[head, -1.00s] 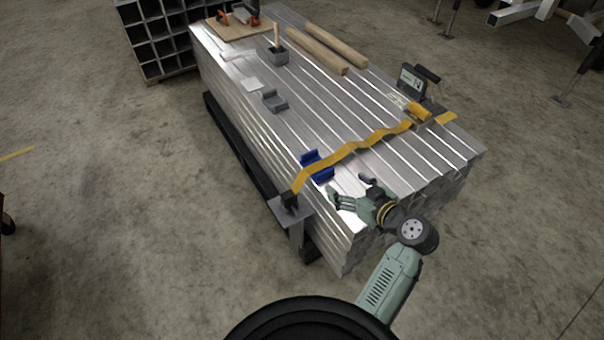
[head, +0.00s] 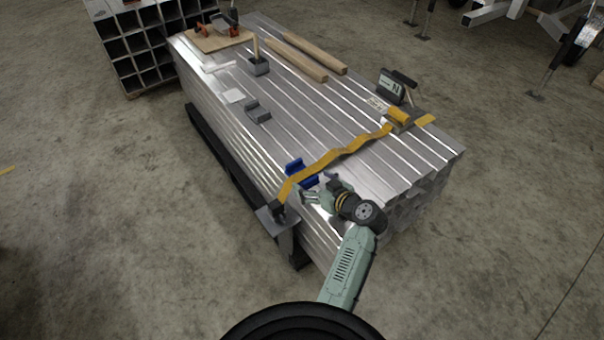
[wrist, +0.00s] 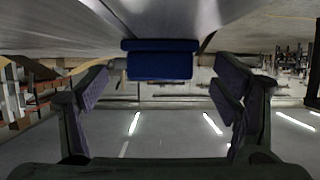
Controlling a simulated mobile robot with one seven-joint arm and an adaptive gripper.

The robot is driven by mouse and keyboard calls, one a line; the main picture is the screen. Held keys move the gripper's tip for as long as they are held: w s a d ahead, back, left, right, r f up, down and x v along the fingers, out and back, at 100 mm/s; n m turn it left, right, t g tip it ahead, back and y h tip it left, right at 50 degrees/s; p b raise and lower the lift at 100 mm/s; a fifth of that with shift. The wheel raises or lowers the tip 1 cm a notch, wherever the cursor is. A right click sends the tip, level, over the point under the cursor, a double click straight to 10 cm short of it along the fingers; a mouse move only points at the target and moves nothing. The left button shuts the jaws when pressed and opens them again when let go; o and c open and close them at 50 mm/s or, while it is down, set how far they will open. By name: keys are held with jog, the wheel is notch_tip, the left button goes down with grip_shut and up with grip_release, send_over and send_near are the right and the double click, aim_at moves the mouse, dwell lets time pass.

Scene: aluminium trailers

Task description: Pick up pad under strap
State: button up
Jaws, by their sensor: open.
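The blue pad (head: 295,166) lies on the near left edge of the stacked aluminium tubes (head: 310,115). The yellow strap (head: 338,153) crosses over its middle, and blue shows on both sides of the strap. My gripper (head: 312,190) is open and empty, just on the near side of the pad, low beside the tubes. In the wrist view the pad (wrist: 160,62) is straight ahead, centred between the spread fingers (wrist: 160,88). Whether the fingertips touch it, I cannot tell. The strap over the pad is not clear in the wrist view.
A grey bracket (head: 279,220) holds the strap's near end, left of my gripper. A strap ratchet (head: 398,118) and a display device (head: 391,86) stand at the right.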

jog(key=c, duration=1.4)
